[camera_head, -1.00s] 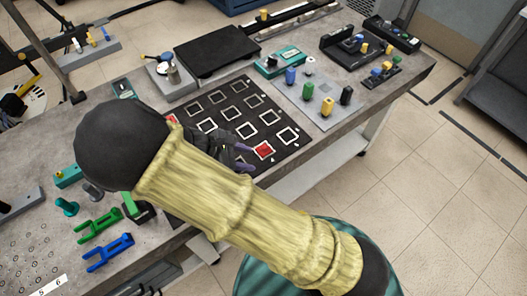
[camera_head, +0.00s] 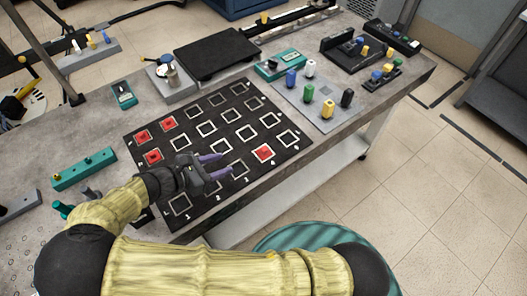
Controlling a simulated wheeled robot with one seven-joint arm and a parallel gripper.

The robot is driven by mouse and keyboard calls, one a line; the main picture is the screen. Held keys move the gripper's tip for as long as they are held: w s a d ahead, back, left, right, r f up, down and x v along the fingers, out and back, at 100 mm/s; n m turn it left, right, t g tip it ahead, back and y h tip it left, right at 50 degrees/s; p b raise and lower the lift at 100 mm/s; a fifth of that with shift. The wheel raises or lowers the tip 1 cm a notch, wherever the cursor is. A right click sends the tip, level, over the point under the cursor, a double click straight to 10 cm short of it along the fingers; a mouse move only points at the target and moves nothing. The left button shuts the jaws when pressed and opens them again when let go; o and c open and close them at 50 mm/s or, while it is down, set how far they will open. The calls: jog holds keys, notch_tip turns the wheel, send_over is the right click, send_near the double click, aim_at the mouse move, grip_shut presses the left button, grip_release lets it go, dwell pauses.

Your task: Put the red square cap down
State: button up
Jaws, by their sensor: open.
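A black mat (camera_head: 236,188) with a grid of white square outlines lies on the grey table. A red square cap (camera_head: 264,152) lies in a front-row square near the mat's right end. More red caps sit at the mat's left end: one cap (camera_head: 142,137), another cap (camera_head: 168,123) behind it, and a third cap (camera_head: 153,156) in front. My gripper (camera_head: 222,164) is open, its purple fingers apart and pointing right over the mat. It is left of the front-row cap, clear of it, and I see nothing between its fingers. My gripper's body hides part of the mat.
A grey plate (camera_head: 308,108) with several coloured pegs stands right of the mat. A black platform (camera_head: 217,50) and a teal box (camera_head: 281,66) are behind it. A teal bar (camera_head: 84,168) lies to the left. Several mat squares are empty.

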jog(key=p, duration=0.1)
send_near(261, 151)
jog(key=shift+w+d, duration=0.2)
jog(key=shift+d, duration=0.4)
jog(key=shift+w+d, duration=0.25)
jog(key=shift+d, duration=0.4)
jog(key=shift+w+d+f, duration=0.25)
jog(key=shift+d+f, duration=0.05)
jog(key=shift+d, duration=0.05)
jog(key=shift+a+f+p+x, duration=0.15)
jog(key=shift+p+x, duration=0.15)
jog(key=shift+x, duration=1)
jog(key=shift+a+f+p+x, duration=0.15)
jog(key=shift+p+x, duration=0.15)
jog(key=shift+x, duration=1)
jog(key=shift+w, duration=0.1)
jog(key=shift+c, duration=0.4)
jog(key=c, duration=0.6)
notch_tip(261, 151, up, 10)
jog(key=shift+b, duration=0.3)
